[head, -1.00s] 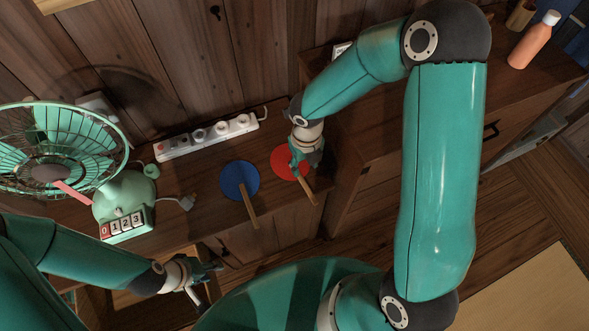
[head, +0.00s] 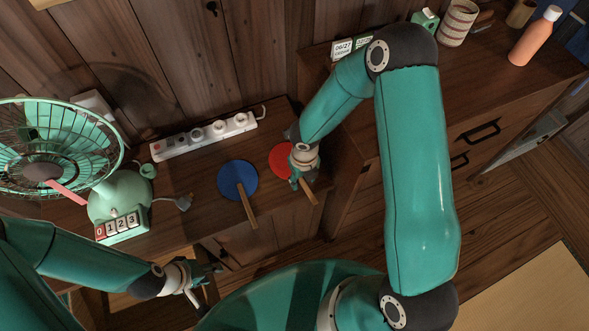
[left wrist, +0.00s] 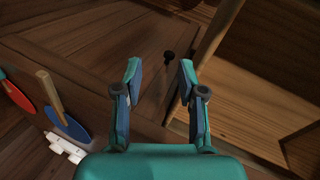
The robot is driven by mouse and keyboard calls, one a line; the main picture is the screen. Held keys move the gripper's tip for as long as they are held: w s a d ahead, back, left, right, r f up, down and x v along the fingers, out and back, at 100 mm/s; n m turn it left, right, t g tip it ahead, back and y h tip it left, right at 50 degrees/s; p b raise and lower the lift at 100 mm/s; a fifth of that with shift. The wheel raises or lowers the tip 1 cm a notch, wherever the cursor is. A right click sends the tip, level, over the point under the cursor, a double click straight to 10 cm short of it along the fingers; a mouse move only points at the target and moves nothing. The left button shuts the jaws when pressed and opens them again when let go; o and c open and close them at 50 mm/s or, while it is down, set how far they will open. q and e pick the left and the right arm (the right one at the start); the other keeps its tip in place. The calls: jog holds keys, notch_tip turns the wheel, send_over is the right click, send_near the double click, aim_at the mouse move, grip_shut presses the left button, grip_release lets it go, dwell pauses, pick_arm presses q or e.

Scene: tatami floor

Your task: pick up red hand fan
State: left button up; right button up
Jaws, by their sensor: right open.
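The red hand fan (head: 281,157) lies on the wooden bench top, its wooden handle pointing down and right past the front edge. My right gripper (head: 299,182) is over the fan where the disc meets the handle and hides part of it. Its jaws are open; whether they touch the fan I cannot tell. The red fan also shows at the left edge of the left wrist view (left wrist: 17,97). My left gripper (head: 208,284) is open and empty, low in front of the bench; its two fingers show apart in the left wrist view (left wrist: 157,75).
A blue hand fan (head: 236,178) lies just left of the red one. A white power strip (head: 205,136) lies behind them. A green electric fan (head: 118,200) stands at the left. A taller cabinet (head: 345,185) rises close on the right, with an orange bottle (head: 533,38) on top.

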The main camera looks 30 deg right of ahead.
jog(key=shift+f, duration=0.1)
jog(key=shift+c, duration=0.3)
grip_shut()
dwell(0.4)
